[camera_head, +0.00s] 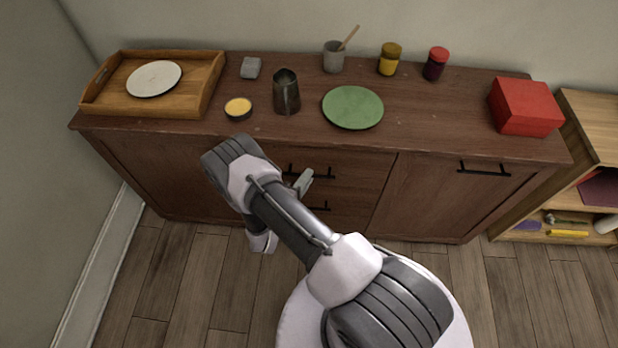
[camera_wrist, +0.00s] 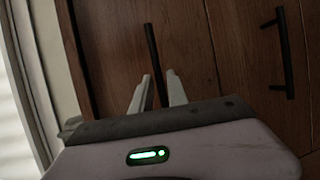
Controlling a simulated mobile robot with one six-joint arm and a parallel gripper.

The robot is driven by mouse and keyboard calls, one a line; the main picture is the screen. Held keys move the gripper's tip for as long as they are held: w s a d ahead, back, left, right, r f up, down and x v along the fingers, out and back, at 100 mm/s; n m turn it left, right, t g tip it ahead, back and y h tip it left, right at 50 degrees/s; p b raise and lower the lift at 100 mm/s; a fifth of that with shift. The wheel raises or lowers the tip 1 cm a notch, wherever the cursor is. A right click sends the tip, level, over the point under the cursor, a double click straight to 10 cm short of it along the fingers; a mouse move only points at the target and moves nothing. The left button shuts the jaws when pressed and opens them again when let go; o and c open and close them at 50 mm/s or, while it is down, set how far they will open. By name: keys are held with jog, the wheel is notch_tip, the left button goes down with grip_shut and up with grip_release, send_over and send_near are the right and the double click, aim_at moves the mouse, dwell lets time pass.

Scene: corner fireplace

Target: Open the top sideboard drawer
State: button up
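The top sideboard drawer (camera_head: 350,165) is in the middle of the dark wooden sideboard and looks shut. Its black bar handle (camera_head: 325,176) is partly hidden by my gripper in the head view. My gripper (camera_head: 305,181) is at the drawer front, beside this handle. In the wrist view my gripper (camera_wrist: 158,76) has its two pale fingers apart, with the black handle (camera_wrist: 151,42) running between them. Narrow gaps show on both sides of the bar, so I see no clear grip on it.
A lower drawer handle (camera_head: 320,208) sits below; it also shows in the wrist view (camera_wrist: 284,55). A cupboard door handle (camera_head: 484,170) is at right. A pitcher (camera_head: 286,92), a green plate (camera_head: 352,107) and a wooden tray (camera_head: 190,103) stand on top. Floor in front is clear.

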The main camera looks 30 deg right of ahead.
jog(key=shift+x, duration=1)
grip_shut()
dwell(0.7)
